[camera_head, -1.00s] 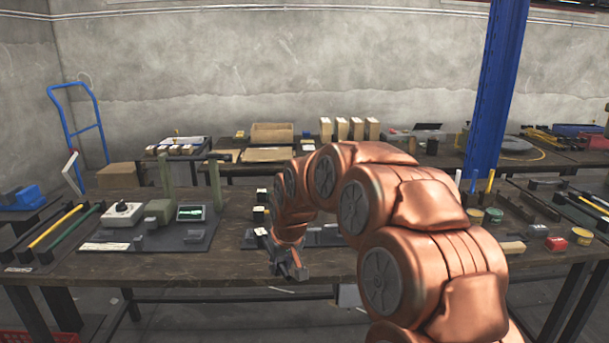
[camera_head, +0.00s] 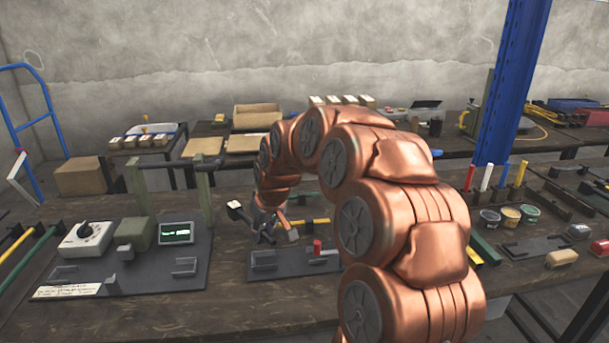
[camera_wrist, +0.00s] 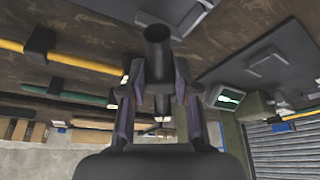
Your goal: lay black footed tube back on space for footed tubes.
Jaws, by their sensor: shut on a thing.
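My gripper (camera_head: 264,232) is above the bench, just behind a dark fixture plate (camera_head: 292,262). It is shut on the black footed tube, whose round dark end (camera_wrist: 158,36) sticks out past the fingers in the wrist view. In the head view a dark piece (camera_head: 238,210) to the left of the fingers looks like part of the tube; my arm and fingers hide the rest. A yellow tube (camera_head: 312,222) and a green tube (camera_head: 308,198) lie behind the gripper. I cannot tell for sure which spot is the space for footed tubes.
A press board with a screen (camera_head: 176,232) stands to the left, with tall green posts (camera_head: 205,185). A red-topped pin (camera_head: 317,247) stands on the fixture plate. Small pots (camera_head: 510,215) and upright tubes (camera_head: 486,178) are to the right. The bench front is clear.

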